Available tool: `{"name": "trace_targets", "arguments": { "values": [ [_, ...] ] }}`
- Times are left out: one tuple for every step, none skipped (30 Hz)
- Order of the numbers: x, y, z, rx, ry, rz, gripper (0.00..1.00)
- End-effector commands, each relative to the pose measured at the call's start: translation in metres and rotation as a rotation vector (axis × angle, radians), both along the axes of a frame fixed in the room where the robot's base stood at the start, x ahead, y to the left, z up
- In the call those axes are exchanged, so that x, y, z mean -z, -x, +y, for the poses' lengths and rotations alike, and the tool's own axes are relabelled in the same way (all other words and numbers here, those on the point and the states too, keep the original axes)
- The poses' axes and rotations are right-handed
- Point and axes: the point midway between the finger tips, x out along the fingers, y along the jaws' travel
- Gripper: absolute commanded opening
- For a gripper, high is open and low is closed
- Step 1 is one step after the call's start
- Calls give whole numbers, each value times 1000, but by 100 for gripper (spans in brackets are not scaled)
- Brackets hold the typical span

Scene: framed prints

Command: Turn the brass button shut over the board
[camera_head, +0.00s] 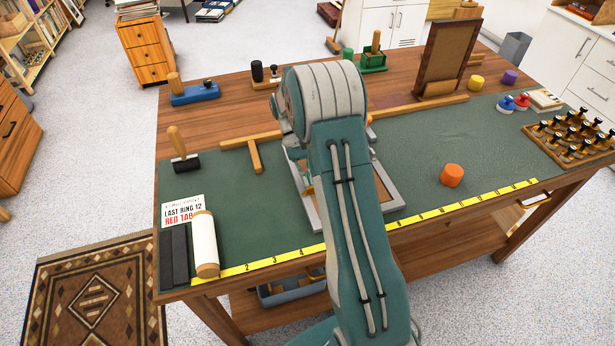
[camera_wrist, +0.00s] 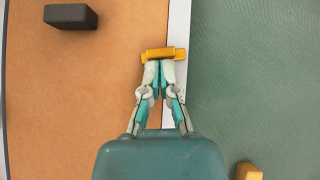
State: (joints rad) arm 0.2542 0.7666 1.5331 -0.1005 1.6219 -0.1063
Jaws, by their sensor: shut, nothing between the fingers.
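The brass button (camera_wrist: 178,53) lies crosswise on the pale grey frame strip (camera_wrist: 179,20) in the wrist view. Its left end reaches over the brown board (camera_wrist: 60,100), and its right end lies on the strip. My gripper (camera_wrist: 160,66) is shut, its fingertips at the near side of the button. I cannot tell whether they touch it. In the head view my arm hides the gripper and much of the frame (camera_head: 390,196); the board (camera_head: 383,186) shows only partly to the right of the arm.
A dark block (camera_wrist: 70,16) sits on the board. A yellow-brown block (camera_wrist: 248,171) lies on the green mat (camera_wrist: 260,80). An orange cylinder (camera_head: 451,175) stands right of the frame, and a wooden T-shaped piece (camera_head: 254,155) lies left. Open mat surrounds the cylinder.

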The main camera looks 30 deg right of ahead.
Motion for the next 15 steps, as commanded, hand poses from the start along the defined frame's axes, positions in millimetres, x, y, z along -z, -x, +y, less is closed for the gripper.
{"name": "trace_targets", "arguments": {
  "values": [
    [0, 2, 2, -1, -1, 0, 0],
    [0, 2, 3, -1, 0, 0, 0],
    [0, 4, 4, -1, 0, 1, 0],
    [0, 5, 5, -1, 0, 1, 0],
    [0, 6, 6, -1, 0, 1, 0],
    [0, 7, 8, -1, 0, 1, 0],
    [0, 7, 8, -1, 0, 1, 0],
    [0, 8, 9, -1, 0, 0, 0],
    [0, 8, 9, -1, 1, 0, 0],
    [0, 8, 9, -1, 1, 0, 0],
    [0, 8, 9, 0, 0, 0, 0],
    [0, 8, 9, 0, 0, 1, 0],
    [0, 8, 9, 0, 0, 1, 0],
    [0, 8, 9, 0, 0, 1, 0],
    [0, 8, 9, 0, 0, 1, 0]
  ]
}}
